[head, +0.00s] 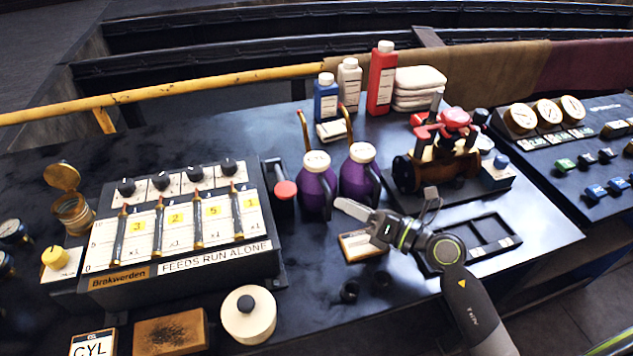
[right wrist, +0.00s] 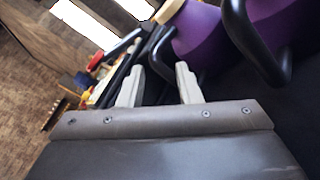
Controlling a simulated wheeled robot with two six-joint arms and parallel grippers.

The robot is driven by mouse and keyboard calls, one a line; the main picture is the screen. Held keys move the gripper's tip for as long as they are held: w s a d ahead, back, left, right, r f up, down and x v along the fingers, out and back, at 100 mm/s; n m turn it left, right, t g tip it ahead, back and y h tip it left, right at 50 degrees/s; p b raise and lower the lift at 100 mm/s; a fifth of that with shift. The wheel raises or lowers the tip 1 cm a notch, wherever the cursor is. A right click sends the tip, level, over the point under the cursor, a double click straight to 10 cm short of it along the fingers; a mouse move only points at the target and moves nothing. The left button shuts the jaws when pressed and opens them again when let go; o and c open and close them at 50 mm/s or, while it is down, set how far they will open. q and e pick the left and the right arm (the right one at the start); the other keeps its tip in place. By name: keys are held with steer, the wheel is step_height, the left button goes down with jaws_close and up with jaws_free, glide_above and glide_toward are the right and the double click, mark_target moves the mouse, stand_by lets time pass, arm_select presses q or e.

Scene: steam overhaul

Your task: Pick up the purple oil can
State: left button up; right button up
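Two purple oil cans with cream tops, brass spouts and black handles stand side by side mid-table: the left purple oil can (head: 316,190) and the right purple oil can (head: 357,180). My right gripper (head: 343,206) is just in front of them, its pale fingertips close to the left can's handle side. In the right wrist view my right gripper (right wrist: 158,80) is open, with a black handle just ahead of the gap; contact cannot be told. One purple can (right wrist: 198,32) is ahead and another (right wrist: 288,22) is to its right. My left gripper is not in view.
A red plunger button (head: 285,190) stands left of the cans, beside the lever panel (head: 185,225). A red-valved brass fitting (head: 440,160) stands right. Blue, white and red bottles (head: 381,80) stand behind. A small label plate (head: 360,246) lies in front.

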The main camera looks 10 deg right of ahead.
mark_target(329, 194)
steer(key=shift+p+x, duration=0.75)
steer(key=shift+x, duration=2.05)
steer(key=shift+r, duration=0.15)
jaws_close()
